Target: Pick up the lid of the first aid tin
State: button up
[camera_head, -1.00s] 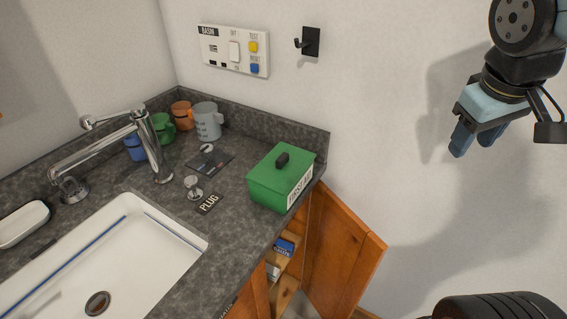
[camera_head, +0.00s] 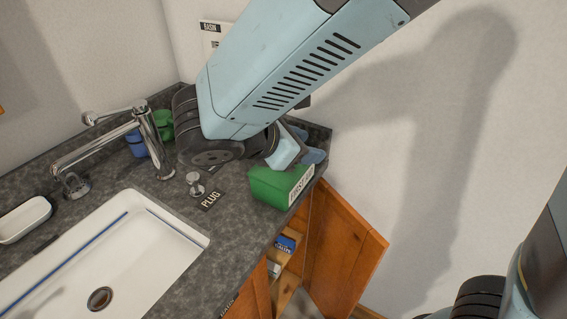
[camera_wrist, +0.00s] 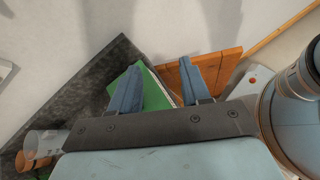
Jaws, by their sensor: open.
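The green first aid tin (camera_head: 278,187) stands at the right corner of the counter, its white "FIRST AID" label on the side facing right. In the wrist view, the green of the tin (camera_wrist: 153,94) shows between and beside the two blue fingers of my gripper (camera_wrist: 160,66). The knob is not visible there, and I cannot tell whether a finger touches the lid.
The counter (camera_head: 235,215) holds a sink (camera_head: 150,245), a chrome tap (camera_head: 150,140), a plug (camera_head: 195,184), and blue and green mugs (camera_head: 160,125). An open wooden cabinet door (camera_head: 340,245) hangs below the tin. The wall is close behind.

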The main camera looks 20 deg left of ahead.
aim_at(265, 180)
jog(key=s+a+f+n+t+y, duration=0.35)
jog(key=s+a+n, duration=0.25)
jog(key=s+a, duration=0.3)
jog(key=shift+h, duration=0.35)
jog(key=x, duration=0.6)
jog(key=a+r+x, duration=0.1)
jog(key=x, duration=0.1)
jog(key=shift+w+f, duration=0.15)
jog(key=shift+w, duration=0.6)
jog(key=shift+d+r+x, duration=0.1)
jog(key=shift+r+x, duration=0.05)
jog(key=shift+x, duration=1.25)
jog(key=shift+d+r+x, duration=0.1)
jog(key=shift+x, duration=1.3)
grip_shut()
